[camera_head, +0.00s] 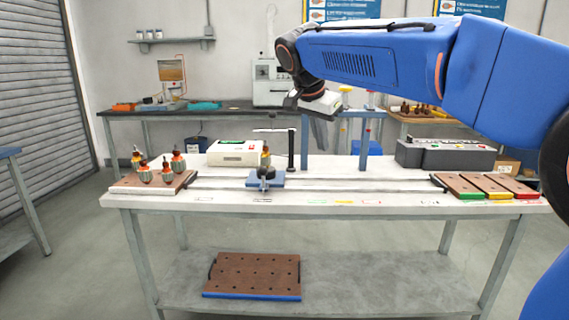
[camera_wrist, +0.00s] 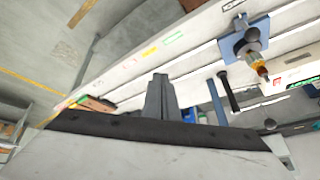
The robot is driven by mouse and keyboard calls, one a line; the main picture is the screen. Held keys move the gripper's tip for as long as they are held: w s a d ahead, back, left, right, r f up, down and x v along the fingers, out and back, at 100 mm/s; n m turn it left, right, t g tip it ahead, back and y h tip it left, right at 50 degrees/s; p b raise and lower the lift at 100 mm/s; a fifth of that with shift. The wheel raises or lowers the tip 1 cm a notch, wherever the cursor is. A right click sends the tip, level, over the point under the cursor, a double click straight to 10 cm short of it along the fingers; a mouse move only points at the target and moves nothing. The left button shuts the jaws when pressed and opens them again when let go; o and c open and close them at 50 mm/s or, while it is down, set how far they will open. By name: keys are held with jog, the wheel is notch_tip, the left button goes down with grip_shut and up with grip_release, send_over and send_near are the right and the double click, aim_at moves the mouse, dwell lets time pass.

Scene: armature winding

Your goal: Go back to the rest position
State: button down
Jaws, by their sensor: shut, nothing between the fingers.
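My blue arm reaches in from the right in the head view, and my gripper (camera_head: 292,99) hangs in the air above and behind the white workbench (camera_head: 350,200). In the wrist view my gripper (camera_wrist: 160,84) shows its fingers together, with nothing held. An armature (camera_head: 266,157) stands in the blue fixture (camera_head: 265,181) at the bench's middle, apart from my gripper. The same armature (camera_wrist: 257,66) and fixture (camera_wrist: 244,38) show at the upper right of the wrist view.
A board (camera_head: 128,187) with several armatures stands at the bench's left. A black post (camera_head: 291,150) and white device (camera_head: 235,153) stand near the fixture. A grey box (camera_head: 445,156) and brown trays (camera_head: 461,186) occupy the right. The bench's middle right is mostly clear.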

jog(key=s+d+f+n, duration=0.3)
jog(key=s+d+f, duration=0.2)
jog(key=s+d, duration=0.4)
jog(key=s+d+f+n+y, duration=0.1)
jog(key=s+d+f+n, duration=0.2)
jog(key=s+f, duration=0.8)
jog(key=s+d+f+n+y, duration=0.2)
jog(key=s+d+f, duration=0.5)
jog(key=s+f, duration=0.4)
jog(key=s+n, duration=0.1)
jog(key=s, duration=0.3)
jog(key=shift+f, duration=0.25)
